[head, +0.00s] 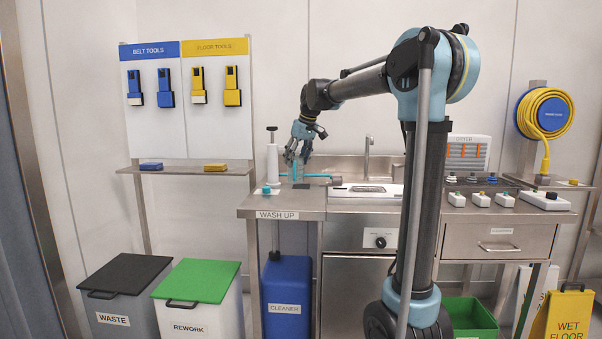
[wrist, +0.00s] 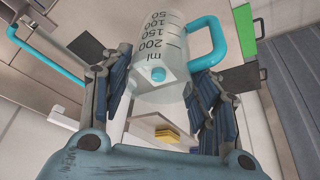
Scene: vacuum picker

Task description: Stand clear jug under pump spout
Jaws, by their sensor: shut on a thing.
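The clear jug (wrist: 172,35), with millilitre marks and a teal handle, is between the fingers of my gripper (wrist: 158,100) in the wrist view. In the head view my gripper (head: 303,153) is shut on it above the left end of the steel counter; the clear body is hard to make out there. The pump (head: 272,162), a white column with a black knob on top, stands just left of my gripper. I cannot tell whether the jug touches the counter.
A teal bar (head: 312,176) lies close by my gripper; it shows at left in the wrist view (wrist: 45,56). A teal knob on a small white base (head: 266,189) sits at the counter's front left. The sink and tap (head: 367,150) are to the right. Two bins stand below left.

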